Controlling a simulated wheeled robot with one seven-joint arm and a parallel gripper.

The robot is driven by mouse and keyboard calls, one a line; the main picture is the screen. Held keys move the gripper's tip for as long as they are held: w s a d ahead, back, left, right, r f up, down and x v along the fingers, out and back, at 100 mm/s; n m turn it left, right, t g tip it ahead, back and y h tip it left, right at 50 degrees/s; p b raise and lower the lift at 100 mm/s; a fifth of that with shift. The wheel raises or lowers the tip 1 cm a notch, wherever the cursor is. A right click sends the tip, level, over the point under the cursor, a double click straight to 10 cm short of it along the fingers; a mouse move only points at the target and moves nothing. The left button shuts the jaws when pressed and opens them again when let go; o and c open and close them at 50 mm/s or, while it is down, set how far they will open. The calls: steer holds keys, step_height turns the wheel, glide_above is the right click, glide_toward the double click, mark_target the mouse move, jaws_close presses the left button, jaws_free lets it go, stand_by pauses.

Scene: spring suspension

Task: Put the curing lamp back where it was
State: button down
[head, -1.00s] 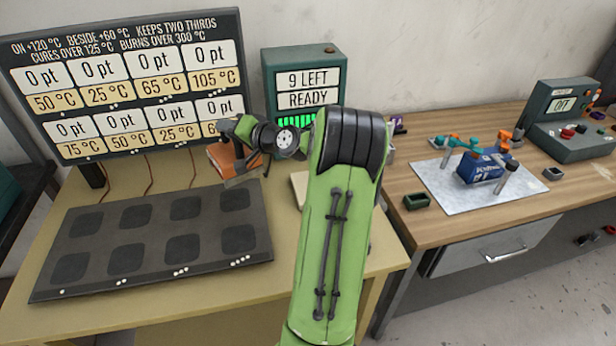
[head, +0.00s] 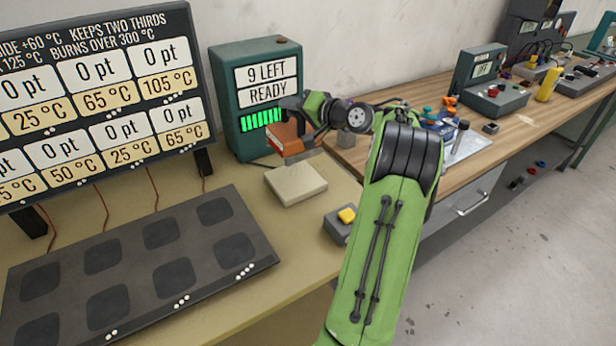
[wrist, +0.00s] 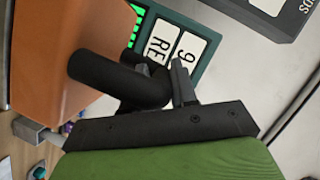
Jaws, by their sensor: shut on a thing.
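The curing lamp (head: 287,143), an orange block-like housing with a grey lower edge, is held up in my gripper (head: 303,121). It hangs in front of the green box with the "9 LEFT READY" screen, above and behind a pale square block (head: 297,183), apart from the table top. In the wrist view the orange housing (wrist: 62,55) fills the upper left, and its black handle (wrist: 118,82) lies between my fingers. My gripper is shut on the handle. The lamp's underside is hidden.
The green READY box (head: 258,95) stands at the table's back. A dark pad plate (head: 140,262) lies front left, below the temperature board (head: 95,95). A yellow-button box (head: 342,222) sits at the right edge. A wooden bench (head: 480,150) with equipment extends right.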

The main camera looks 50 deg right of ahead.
mark_target(294, 142)
step_height(294, 142, down, 10)
steer(key=b, duration=0.3)
steer(key=shift+r, duration=0.1)
steer(key=c, duration=1.3)
jaws_free()
steer(key=shift+f, duration=0.25)
steer(key=shift+c, duration=0.2)
steer(key=o, duration=0.5)
steer(key=shift+c, duration=0.2)
steer(key=shift+r, duration=0.1)
